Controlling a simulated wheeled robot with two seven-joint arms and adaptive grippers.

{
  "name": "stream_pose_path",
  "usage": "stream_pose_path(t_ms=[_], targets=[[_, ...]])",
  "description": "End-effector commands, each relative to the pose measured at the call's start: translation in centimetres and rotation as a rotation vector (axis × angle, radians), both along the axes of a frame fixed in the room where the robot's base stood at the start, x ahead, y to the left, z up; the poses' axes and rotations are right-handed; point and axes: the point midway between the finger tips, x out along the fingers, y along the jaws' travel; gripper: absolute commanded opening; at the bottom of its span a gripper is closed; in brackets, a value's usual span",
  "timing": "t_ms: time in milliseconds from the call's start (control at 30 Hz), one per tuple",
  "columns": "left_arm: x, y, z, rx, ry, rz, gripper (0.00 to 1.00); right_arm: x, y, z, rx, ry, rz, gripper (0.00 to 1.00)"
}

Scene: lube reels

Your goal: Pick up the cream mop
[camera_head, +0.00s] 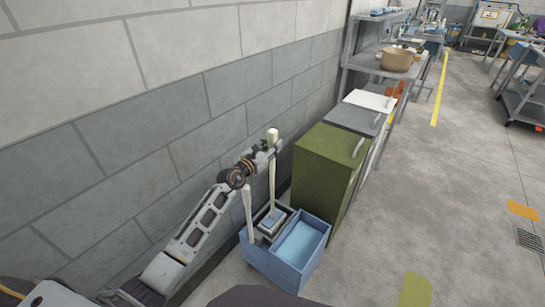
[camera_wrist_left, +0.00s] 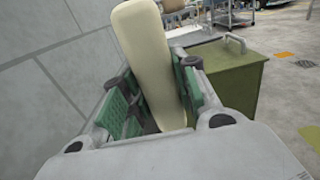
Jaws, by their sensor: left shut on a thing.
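The cream mop (camera_head: 272,182) stands nearly upright by the wall, its long pale handle rising from a blue bucket (camera_head: 284,276). Its lower end is at the bucket's rear compartment; I cannot tell whether it touches the bottom. My left gripper (camera_head: 272,149) is shut around the handle near its top. In the left wrist view the thick cream handle (camera_wrist_left: 146,48) sits between the green finger pads of the left gripper (camera_wrist_left: 160,98), tilted in the picture. My right gripper is not in view.
A second cream handle (camera_head: 249,214) stands at the bucket's left side, close to my left arm. A green cabinet (camera_head: 322,168) stands just behind the bucket, with a metal shelf (camera_head: 362,62) beyond. The grey block wall is close at left. Open floor lies to the right.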

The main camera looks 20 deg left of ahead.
Motion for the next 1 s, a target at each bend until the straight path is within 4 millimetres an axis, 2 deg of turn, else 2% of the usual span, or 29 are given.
stream_pose_path(t_ms=[200,333,700,1000], targets=[[0.1,0.0,1.9,-0.004,-0.006,0.001,0.01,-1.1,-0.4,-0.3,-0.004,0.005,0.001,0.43],[0.0,0.0,3.3,-0.004,-0.007,0.001,0.01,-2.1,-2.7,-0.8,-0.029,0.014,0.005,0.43],[0.0,0.0,8.2,-0.004,-0.007,0.001,0.01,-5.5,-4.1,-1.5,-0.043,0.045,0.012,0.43],[0.0,0.0,9.8,-0.003,-0.004,0.001,0.01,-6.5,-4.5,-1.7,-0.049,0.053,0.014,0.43]])
